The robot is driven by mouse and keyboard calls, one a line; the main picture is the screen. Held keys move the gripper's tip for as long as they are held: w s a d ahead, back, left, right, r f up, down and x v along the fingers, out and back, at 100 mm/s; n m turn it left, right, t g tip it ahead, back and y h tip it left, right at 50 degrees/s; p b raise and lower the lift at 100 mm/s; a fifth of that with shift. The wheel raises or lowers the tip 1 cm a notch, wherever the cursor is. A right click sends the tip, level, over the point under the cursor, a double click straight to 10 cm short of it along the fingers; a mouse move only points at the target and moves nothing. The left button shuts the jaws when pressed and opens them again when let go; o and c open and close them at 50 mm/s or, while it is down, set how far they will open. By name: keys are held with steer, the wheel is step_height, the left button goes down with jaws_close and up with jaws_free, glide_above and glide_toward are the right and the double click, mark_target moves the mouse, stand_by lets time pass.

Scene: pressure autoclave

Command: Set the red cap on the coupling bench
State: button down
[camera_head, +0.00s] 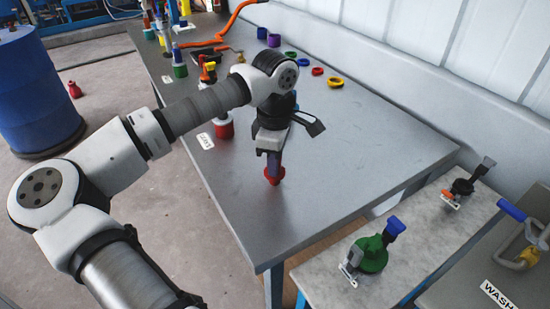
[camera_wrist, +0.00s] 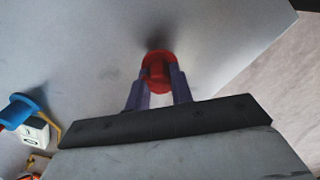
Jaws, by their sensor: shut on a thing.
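The red cap (camera_head: 273,178) is between the fingers of my gripper (camera_head: 274,162), which points down over the near part of the grey metal bench (camera_head: 330,150). I take this for the coupling bench. The cap is at or just above the bench top; I cannot tell if it touches. In the wrist view the red cap (camera_wrist: 158,72) sits between the two purple fingertips (camera_wrist: 160,85), with a soft shadow behind it. The fingers are shut on it and cover part of its sides.
A red-based fitting (camera_head: 223,130) stands by a white label (camera_head: 205,141) at the left edge. Coloured rings (camera_head: 318,71) and several fittings lie farther back. A lower table (camera_head: 390,265) with a green valve (camera_head: 370,254) is at right. The bench right of my gripper is clear.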

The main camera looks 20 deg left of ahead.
steer(key=shift+f, duration=0.15)
steer(key=c, duration=1.2)
jaws_free()
steer(key=shift+c, duration=0.2)
step_height(320, 180, up, 12)
steer(key=b, duration=0.1)
steer(key=shift+r, duration=0.2)
